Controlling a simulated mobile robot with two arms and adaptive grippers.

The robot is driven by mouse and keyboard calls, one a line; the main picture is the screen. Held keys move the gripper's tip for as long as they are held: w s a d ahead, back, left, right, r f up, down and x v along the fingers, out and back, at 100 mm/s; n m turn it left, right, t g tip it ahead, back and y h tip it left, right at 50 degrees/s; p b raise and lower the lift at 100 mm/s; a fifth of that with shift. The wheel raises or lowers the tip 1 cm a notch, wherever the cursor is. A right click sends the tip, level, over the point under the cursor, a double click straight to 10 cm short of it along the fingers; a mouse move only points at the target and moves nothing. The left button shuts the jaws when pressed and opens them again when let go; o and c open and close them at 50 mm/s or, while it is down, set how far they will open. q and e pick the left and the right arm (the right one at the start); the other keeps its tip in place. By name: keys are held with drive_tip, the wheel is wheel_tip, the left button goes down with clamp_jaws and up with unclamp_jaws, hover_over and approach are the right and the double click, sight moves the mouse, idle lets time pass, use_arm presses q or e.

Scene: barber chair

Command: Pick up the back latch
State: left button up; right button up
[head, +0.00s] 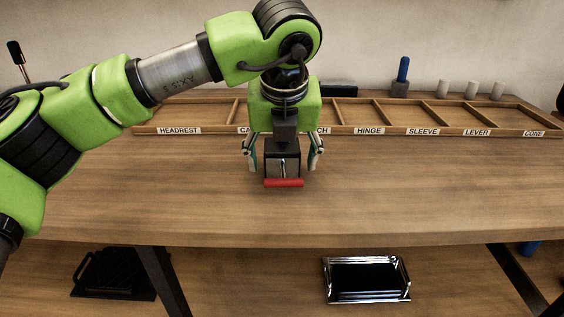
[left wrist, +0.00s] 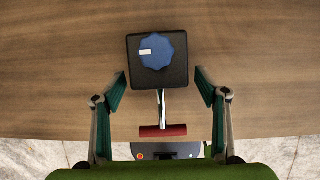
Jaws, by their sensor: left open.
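The back latch is a black block (head: 282,160) with a lever ending in a red bar (head: 284,183), standing on the wooden table. In the left wrist view, the block (left wrist: 178,75) has a faceted blue knob (left wrist: 155,52) on top, and the red bar (left wrist: 163,131) points toward the table edge. My left gripper (head: 282,165) hangs pointing down over the latch. Its fingers are open, one on each side of the block, with gaps and no visible contact. My right gripper is not in view.
A wooden compartment tray (head: 345,130) with labels such as HEADREST, HINGE, SLEEVE, LEVER and CONE runs along the back. A blue-handled item (head: 403,70) and white cylinders (head: 443,88) stand behind it. The tabletop right of the latch is clear. A chrome-framed item (head: 366,279) sits below the table.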

use_arm(q)
drive_tip(key=c, duration=1.6)
